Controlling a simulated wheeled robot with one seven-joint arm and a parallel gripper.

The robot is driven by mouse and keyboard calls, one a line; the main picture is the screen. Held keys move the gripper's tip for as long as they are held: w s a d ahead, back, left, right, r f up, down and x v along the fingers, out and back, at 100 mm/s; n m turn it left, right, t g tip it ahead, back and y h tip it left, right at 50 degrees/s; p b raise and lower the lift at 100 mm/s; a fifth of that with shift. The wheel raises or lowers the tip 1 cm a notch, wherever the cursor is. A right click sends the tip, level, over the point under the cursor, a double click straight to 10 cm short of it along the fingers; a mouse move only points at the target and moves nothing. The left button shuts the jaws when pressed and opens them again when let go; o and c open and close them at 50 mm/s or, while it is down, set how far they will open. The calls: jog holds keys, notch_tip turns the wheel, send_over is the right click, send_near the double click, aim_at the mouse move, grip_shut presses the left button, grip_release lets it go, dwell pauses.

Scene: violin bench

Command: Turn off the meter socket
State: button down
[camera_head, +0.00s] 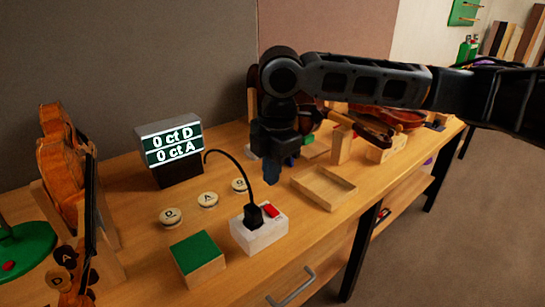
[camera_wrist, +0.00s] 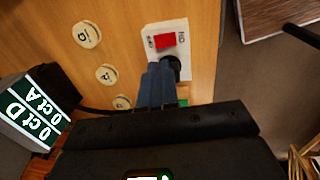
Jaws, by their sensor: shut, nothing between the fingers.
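The meter socket (camera_head: 259,234) is a white block on the bench, with a red switch (camera_head: 271,210) and a black plug (camera_head: 253,215) in its top. A black cable arches from the plug to the meter (camera_head: 170,150), whose lit screen reads "0 ct D" and "0 ct A". My gripper (camera_head: 271,176) is shut and empty, pointing down, above and behind the socket.
Several lettered round discs (camera_head: 171,216) lie left of the socket. A green-topped block (camera_head: 197,254) stands in front of it, and a shallow wooden tray (camera_head: 323,187) lies to its right. A violin (camera_head: 65,165) stands at the far left; another violin (camera_head: 400,118) lies behind my arm.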

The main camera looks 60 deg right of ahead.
aim_at(268, 207)
jog(key=f, duration=0.5)
jog(key=w+f, duration=0.1)
jog(key=f, duration=0.2)
jog(key=shift+d+p, duration=0.1)
jog(key=shift+p, duration=0.2)
